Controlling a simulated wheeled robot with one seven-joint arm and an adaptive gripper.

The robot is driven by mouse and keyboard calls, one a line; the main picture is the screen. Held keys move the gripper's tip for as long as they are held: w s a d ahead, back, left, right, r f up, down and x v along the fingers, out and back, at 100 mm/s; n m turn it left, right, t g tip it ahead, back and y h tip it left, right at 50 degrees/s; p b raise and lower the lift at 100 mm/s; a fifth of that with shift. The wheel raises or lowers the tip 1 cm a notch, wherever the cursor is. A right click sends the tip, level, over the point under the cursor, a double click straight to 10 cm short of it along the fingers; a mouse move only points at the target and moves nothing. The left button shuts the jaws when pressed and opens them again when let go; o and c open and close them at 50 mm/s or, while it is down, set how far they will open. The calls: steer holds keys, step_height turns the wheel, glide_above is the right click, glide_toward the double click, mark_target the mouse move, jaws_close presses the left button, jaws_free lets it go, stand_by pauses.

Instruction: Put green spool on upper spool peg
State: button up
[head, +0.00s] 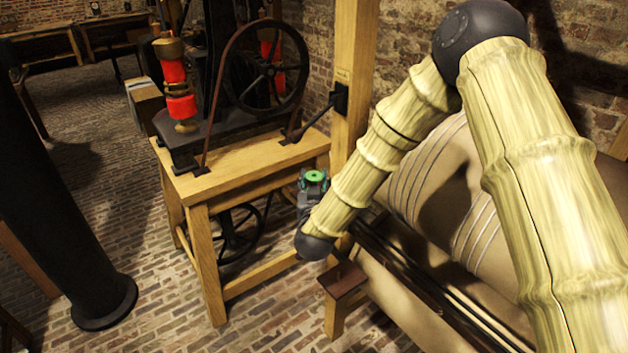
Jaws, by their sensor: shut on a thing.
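The green spool (315,176) is small in the head view, in front of the wooden post and right of the machine table. My gripper (311,186) is shut on it, with grey-green finger parts at its sides. My arm comes from the right and partly hides the gripper. The spool's top faces up, and a dark centre shows in it. I cannot make out a clear upper spool peg. A small brown-topped stand (343,278) below my arm has a thin upright pin on it.
A wooden table (245,170) carries a machine with a black wheel (262,68) and red coils (180,92). A wooden post (353,130) with a black bracket stands behind the gripper. A large tan ribbed body (425,195) fills the right. A black column stands left.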

steer(key=shift+f, duration=0.15)
steer(key=o, duration=0.9)
steer(key=shift+s, duration=0.1)
steer(key=s+b, duration=0.1)
steer(key=s, duration=0.5)
steer(key=s+b, duration=0.2)
steer(key=s, duration=0.3)
steer(key=shift+s+r, duration=0.2)
steer(key=shift+s, duration=0.2)
